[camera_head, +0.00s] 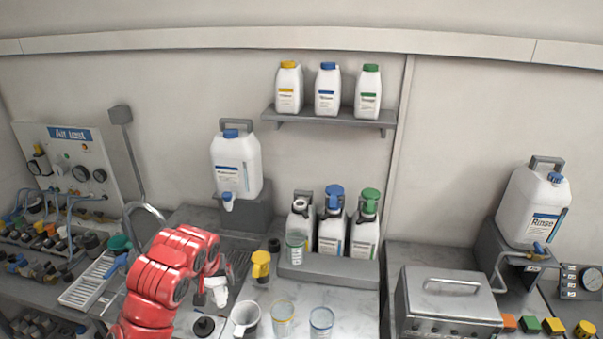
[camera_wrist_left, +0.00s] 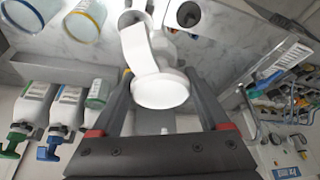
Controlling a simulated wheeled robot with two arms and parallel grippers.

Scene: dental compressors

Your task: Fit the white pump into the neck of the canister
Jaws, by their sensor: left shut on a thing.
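My left gripper (camera_head: 207,286) is shut on the white pump (camera_head: 218,292) and holds it over the counter. In the left wrist view the pump (camera_wrist_left: 150,50) sits between the two fingers, its round white head towards the camera. Its far end is hard to make out. In the rack, the left canister (camera_head: 299,226) shows an open neck and no pump. A clear greenish cup (camera_head: 296,246) hides part of its front. The gripper is left of this canister and nearer to me, well apart from it. My right gripper is not in view.
Canisters with a blue pump (camera_head: 335,196) and a green pump (camera_head: 370,200) stand in the rack (camera_head: 330,271). A yellow pump (camera_head: 261,266), a white mug (camera_head: 245,318) and two glasses (camera_head: 283,318) stand on the counter. A metal box (camera_head: 450,300) is at right.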

